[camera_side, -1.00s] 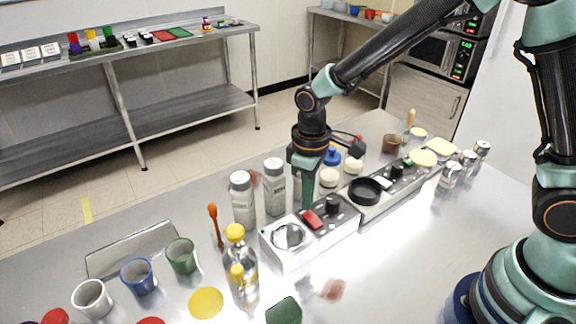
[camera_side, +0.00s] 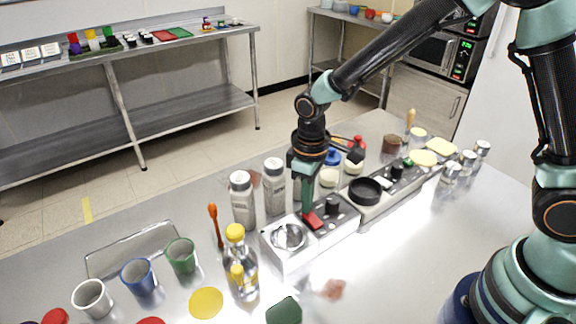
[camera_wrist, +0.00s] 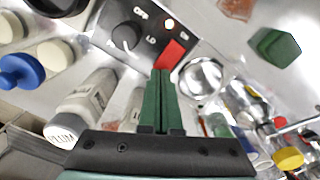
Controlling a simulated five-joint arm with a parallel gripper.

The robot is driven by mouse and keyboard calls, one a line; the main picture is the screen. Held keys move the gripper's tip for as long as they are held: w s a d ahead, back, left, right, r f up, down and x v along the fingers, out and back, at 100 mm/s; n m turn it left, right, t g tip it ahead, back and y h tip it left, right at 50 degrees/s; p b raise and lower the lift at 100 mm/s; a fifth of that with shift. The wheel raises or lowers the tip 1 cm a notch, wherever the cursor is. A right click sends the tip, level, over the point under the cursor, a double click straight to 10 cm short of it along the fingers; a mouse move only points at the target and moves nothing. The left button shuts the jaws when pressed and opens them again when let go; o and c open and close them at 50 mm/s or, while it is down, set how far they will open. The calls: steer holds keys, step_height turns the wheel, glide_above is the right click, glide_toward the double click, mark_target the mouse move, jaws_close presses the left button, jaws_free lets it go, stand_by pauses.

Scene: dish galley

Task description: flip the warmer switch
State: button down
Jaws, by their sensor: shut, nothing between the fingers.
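The warmer is a pale metal box (camera_side: 283,262) with a dark control panel. Its red rocker switch (camera_side: 313,221) shows at the fingertips, and also in the wrist view (camera_wrist: 172,54) just beyond them. A black knob (camera_wrist: 127,36) and a small glowing lamp (camera_wrist: 168,23) are on the same panel. My gripper (camera_side: 307,211) points down, shut and empty, with its green fingertips (camera_wrist: 161,76) at the near edge of the switch. They appear to touch or nearly touch it; contact is unclear. The fingers partly hide the switch, and its tilt is hard to tell.
A round metal dish (camera_side: 289,237) is set in the box beside the switch. Two white shakers (camera_side: 242,199) stand close behind. A yellow-capped bottle (camera_side: 240,265) is at the front left. A second unit with a black ring (camera_side: 367,190) adjoins on the right.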

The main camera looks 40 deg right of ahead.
steer(key=shift+f, duration=0.45)
steer(key=shift+r, duration=3.55)
steer(key=s+d+r+m+t, duration=0.5)
steer(key=s+d+r, duration=0.4)
steer(key=d+r, duration=0.3)
steer(key=shift+d+m+t, duration=0.3)
steer(key=shift+d+m, duration=0.2)
steer(key=shift+d, duration=0.1)
